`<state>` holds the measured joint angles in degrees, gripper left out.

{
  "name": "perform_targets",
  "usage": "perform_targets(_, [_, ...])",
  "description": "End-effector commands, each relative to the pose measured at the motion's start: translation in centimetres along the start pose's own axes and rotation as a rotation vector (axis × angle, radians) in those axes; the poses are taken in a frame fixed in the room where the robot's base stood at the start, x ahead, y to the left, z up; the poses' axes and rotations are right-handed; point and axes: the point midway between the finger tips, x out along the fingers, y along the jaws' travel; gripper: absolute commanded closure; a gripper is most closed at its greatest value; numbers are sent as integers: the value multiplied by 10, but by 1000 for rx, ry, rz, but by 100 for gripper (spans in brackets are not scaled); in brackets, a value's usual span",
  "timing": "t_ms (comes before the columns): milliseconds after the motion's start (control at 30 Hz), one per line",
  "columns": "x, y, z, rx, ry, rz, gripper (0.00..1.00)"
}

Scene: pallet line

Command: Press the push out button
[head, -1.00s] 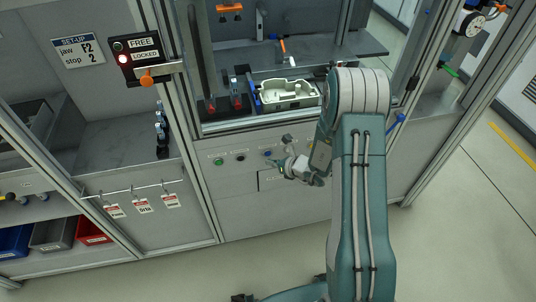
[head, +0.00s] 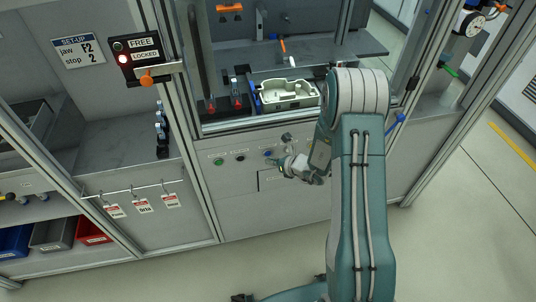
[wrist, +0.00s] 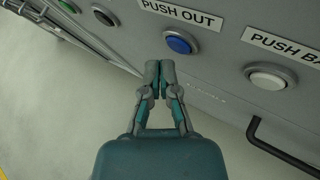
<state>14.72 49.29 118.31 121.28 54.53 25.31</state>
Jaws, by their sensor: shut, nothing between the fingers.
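The push out button is a blue round button (wrist: 180,43) in a metal ring, under a PUSH OUT label (wrist: 182,14) in the wrist view. It also shows as a small blue dot in the head view (head: 267,153). My gripper (wrist: 160,66) is shut and empty, its fingertips just below and left of the blue button in the wrist picture. I cannot tell how much gap is left between fingertips and panel. In the head view my gripper (head: 285,165) is in front of the panel, close below and right of the blue button.
A white button (wrist: 270,76) labelled PUSH BA... sits right of the blue one, with a dark handle (wrist: 285,150) below it. A grey tray-like part (head: 289,92) lies above the panel.

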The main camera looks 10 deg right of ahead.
Motion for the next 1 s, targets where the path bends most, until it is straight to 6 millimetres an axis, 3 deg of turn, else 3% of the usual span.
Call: perform_targets(1000, [5,-4,5,0,0,0,100])
